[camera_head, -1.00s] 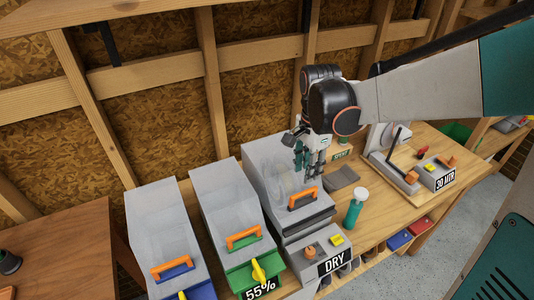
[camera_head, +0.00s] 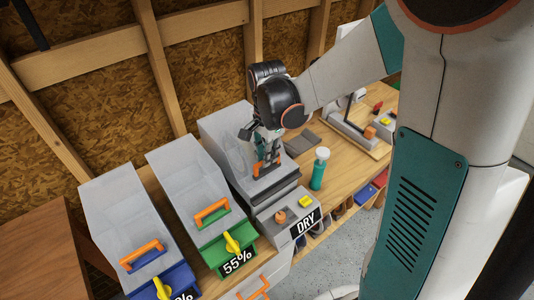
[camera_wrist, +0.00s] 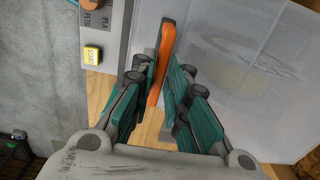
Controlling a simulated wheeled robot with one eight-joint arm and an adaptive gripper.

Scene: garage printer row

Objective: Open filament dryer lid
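The filament dryer has a DRY sign (camera_head: 307,222) on its front panel and a translucent grey lid (camera_head: 222,122), which is down. The lid's orange handle (camera_head: 258,171) is at its front end. My gripper (camera_head: 267,152) is at this handle, above the lid. In the wrist view the orange handle (camera_wrist: 164,50) runs between the two teal fingers of my gripper (camera_wrist: 163,92). The fingers stand apart on either side of it with visible gaps. A spool (camera_wrist: 250,58) shows faintly through the lid (camera_wrist: 285,95).
Two similar boxes, one with a green front (camera_head: 216,250) and one with a blue front (camera_head: 165,281), stand left of the dryer. A teal bottle (camera_head: 318,172) stands close on its right. Its panel has a yellow button (camera_head: 305,201) and an orange knob (camera_head: 281,216).

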